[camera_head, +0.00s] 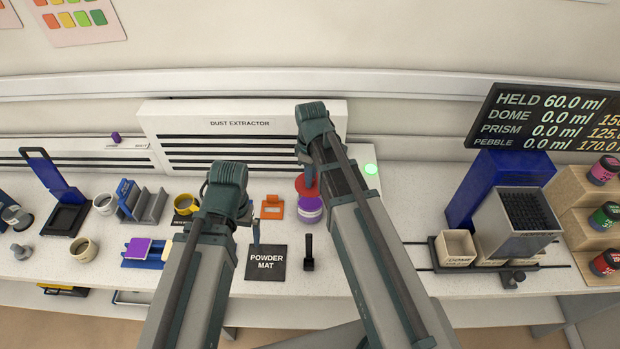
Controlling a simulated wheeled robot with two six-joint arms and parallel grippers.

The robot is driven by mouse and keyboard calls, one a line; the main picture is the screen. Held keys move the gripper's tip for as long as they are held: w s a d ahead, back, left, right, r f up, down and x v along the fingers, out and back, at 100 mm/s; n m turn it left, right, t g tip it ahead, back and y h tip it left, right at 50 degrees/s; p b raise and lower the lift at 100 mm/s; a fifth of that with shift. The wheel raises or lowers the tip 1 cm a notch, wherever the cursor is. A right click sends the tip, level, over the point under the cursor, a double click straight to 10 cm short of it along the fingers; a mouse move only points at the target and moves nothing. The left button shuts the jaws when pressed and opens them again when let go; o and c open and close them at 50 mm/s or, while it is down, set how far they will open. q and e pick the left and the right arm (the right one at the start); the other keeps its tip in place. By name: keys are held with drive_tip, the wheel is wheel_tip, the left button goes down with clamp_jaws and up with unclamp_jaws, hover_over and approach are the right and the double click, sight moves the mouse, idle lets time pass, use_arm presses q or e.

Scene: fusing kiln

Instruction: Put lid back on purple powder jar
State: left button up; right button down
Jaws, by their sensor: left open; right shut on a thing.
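The purple powder jar (311,214) stands upright on the bench in front of the dust extractor, with purple showing in it and a pale band round it. My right gripper (309,180) is just above and behind the jar in the picture. It is shut on a red round disc (301,186), which looks like the lid. The disc appears close over the jar's far rim; I cannot tell if they touch. My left gripper (256,232) is open, left of the jar near the powder mat (267,265). Its fingers are mostly hidden by my arm.
The dust extractor (240,123) stands behind. An orange holder (272,207) is left of the jar and a small black stand (308,252) in front. Cups and trays crowd the left. A blue box (490,190) and shelved jars (604,169) stand right.

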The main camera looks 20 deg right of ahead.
sight(310, 190)
drive_tip(key=shift+w+f, duration=0.3)
drive_tip(key=shift+w, duration=0.1)
use_arm(q)
drive_tip(key=shift+w+f, duration=0.3)
drive_tip(key=shift+f, duration=0.05)
use_arm(e)
drive_tip(key=shift+s, duration=0.1)
use_arm(q)
wheel_tip(310, 190, down, 6)
drive_tip(key=b, duration=0.6)
drive_tip(key=shift+f, duration=0.15)
use_arm(e)
wheel_tip(310, 190, down, 6)
drive_tip(key=shift+f, duration=0.15)
use_arm(q)
drive_tip(key=shift+f+b, duration=0.15)
drive_tip(key=shift+b, duration=0.25)
use_arm(e)
drive_tip(key=shift+f, duration=0.15)
idle(0.4)
drive_tip(key=c, duration=0.7)
unclamp_jaws()
drive_tip(key=shift+o, duration=0.5)
